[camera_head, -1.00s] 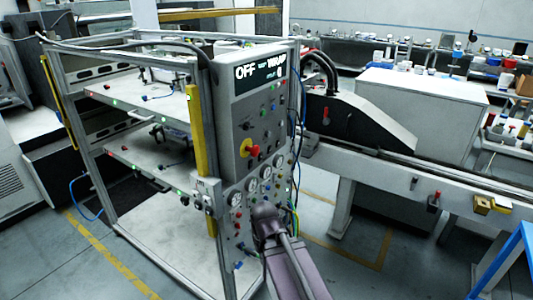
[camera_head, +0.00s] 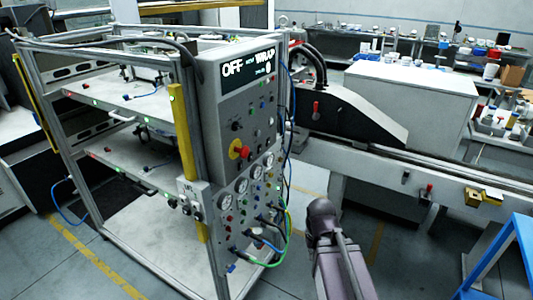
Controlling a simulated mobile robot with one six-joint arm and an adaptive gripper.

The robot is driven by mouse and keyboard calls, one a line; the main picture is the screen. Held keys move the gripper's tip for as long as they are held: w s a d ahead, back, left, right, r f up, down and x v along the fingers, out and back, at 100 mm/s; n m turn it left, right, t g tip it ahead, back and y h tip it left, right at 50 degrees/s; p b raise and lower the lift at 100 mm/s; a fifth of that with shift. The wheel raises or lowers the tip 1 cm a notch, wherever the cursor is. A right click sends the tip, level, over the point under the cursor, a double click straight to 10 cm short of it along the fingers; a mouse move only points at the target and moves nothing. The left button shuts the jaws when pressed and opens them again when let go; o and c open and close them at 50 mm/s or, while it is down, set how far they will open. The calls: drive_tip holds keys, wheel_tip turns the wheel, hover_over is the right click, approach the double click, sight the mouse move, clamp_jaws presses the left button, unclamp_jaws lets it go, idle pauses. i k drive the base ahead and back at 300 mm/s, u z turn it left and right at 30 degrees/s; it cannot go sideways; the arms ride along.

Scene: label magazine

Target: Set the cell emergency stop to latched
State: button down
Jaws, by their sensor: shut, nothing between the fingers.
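The emergency stop (camera_head: 238,149) is a red knob with yellow around it, on the front of the grey control panel (camera_head: 208,110). It sits below the black display (camera_head: 248,68), which reads "OFF" and "WRAP". Its face is small in the picture, and I cannot tell whether the knob is pressed in or out. My arm (camera_head: 335,255) rises from the bottom edge, right of the panel and apart from it in the picture. I cannot make out my gripper or its fingers.
Gauges (camera_head: 225,200), small knobs and looped cables (camera_head: 272,235) fill the lower panel. A yellow post (camera_head: 184,130) stands at its left. A conveyor (camera_head: 440,180) runs right behind my arm. A blue frame (camera_head: 500,255) is at the lower right. Grey floor shows between.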

sight(244, 151)
drive_tip(key=z, duration=0.25)
drive_tip(key=k, duration=1.4)
drive_tip(key=u, duration=0.8)
drive_tip(key=i, duration=1)
drive_tip(key=u, duration=0.05)
